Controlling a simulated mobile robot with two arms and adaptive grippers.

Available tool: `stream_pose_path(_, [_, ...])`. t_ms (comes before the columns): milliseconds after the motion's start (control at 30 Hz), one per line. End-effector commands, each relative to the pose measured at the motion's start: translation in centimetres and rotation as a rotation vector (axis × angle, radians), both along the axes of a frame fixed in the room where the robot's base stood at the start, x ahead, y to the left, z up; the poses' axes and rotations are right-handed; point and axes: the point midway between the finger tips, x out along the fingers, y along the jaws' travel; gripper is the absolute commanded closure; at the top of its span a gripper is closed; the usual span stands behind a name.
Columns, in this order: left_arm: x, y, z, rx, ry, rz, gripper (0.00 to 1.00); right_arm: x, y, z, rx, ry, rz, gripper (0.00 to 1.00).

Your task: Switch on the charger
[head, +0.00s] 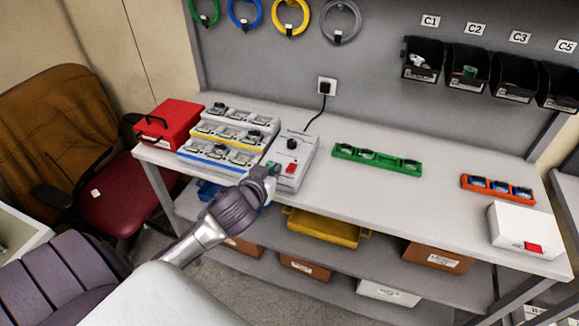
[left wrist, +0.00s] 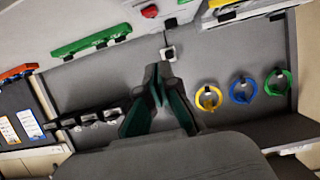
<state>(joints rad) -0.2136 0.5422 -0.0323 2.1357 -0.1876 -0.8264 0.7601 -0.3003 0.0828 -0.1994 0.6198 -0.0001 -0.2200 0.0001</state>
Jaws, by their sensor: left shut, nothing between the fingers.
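The charger (head: 306,150) is a light grey box on the workbench, with a black knob (head: 292,144) and a red switch (head: 291,169) near its front edge. A cable runs from it to the wall socket (head: 326,87). My left gripper (head: 273,169) is shut and empty, at the charger's front left corner beside the red switch. I cannot tell whether it touches the charger. In the left wrist view the closed fingers (left wrist: 159,72) point up toward the socket, and the red switch (left wrist: 149,11) shows at the top edge. The switch's position is too small to read. My right gripper is out of view.
Trays of small devices (head: 229,134) stand close left of the charger, beside a red case (head: 168,122). A green rack (head: 377,159), an orange rack (head: 497,188) and a white box (head: 524,228) are to the right. Bench space right of the charger is clear.

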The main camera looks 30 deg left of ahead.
Motion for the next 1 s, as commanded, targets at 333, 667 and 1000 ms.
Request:
stream_pose_path(333, [3.0, 0.7, -0.9, 0.001, 0.001, 0.001, 1.00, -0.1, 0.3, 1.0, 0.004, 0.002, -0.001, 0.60])
stream_pose_path(667, [9.2, 2.2, -3.4, 0.001, 0.001, 0.001, 1.00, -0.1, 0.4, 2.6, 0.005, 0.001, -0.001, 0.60])
stream_pose_path(1000, [8.7, 2.0, -7.4, -0.001, 0.002, -0.001, 1.00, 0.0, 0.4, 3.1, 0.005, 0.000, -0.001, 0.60])
